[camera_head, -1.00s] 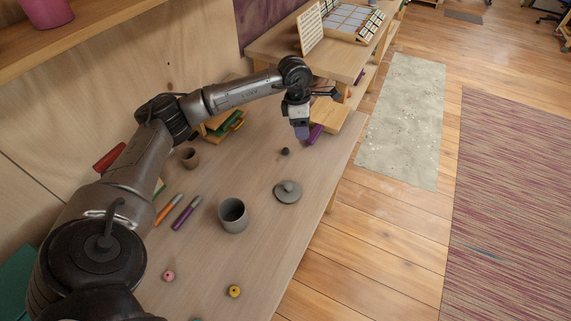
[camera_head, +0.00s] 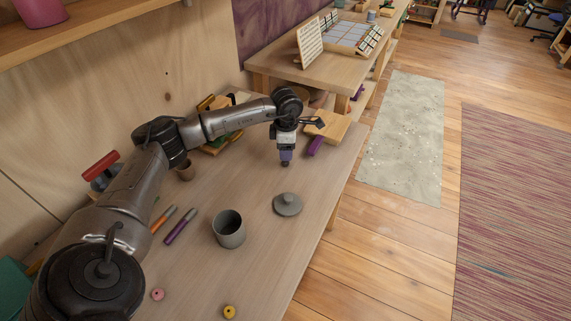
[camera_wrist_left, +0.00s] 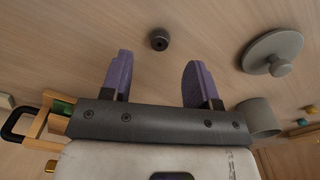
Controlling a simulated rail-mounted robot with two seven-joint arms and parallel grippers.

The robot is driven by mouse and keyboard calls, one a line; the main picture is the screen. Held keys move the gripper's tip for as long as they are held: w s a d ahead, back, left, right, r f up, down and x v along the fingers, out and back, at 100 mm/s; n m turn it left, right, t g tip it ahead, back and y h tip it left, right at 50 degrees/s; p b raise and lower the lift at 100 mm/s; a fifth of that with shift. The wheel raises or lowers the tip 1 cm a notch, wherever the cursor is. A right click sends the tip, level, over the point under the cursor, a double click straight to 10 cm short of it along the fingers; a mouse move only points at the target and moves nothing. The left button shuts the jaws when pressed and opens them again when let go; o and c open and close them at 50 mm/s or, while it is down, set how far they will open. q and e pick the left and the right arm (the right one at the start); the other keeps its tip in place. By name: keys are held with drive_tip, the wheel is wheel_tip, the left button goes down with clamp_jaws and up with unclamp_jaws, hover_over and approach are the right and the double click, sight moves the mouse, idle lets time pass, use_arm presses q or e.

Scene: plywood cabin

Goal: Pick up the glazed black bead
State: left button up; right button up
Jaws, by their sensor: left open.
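The glazed black bead (camera_wrist_left: 159,39) lies on the wooden table in the left wrist view, just beyond the fingertips and roughly in line with the gap between them. In the head view it is a small dark spot (camera_head: 285,164) at the lower end of my left gripper (camera_head: 286,157), which partly hides it. My left gripper also shows in the wrist view (camera_wrist_left: 156,66), with its two purple fingers apart and nothing between them. It points down at the table, and the bead is not gripped. My right gripper is not in view.
A grey knobbed lid (camera_head: 288,204) and a grey cup (camera_head: 229,229) stand nearer on the table. Orange and purple pens (camera_head: 180,226), a pink bead (camera_head: 158,294) and a yellow bead (camera_head: 229,312) lie nearby. A wooden block (camera_head: 327,127) sits behind the gripper.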

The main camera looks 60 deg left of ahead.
sight(286, 163)
use_arm(q)
wheel_tip(286, 163, down, 5)
drive_tip(key=shift+s+f+b, duration=0.1)
drive_tip(key=shift+b, duration=1)
drive_tip(key=shift+a, duration=0.1)
drive_tip(key=shift+c, duration=0.5)
drive_tip(key=shift+c, duration=0.7)
drive_tip(key=c, duration=0.8)
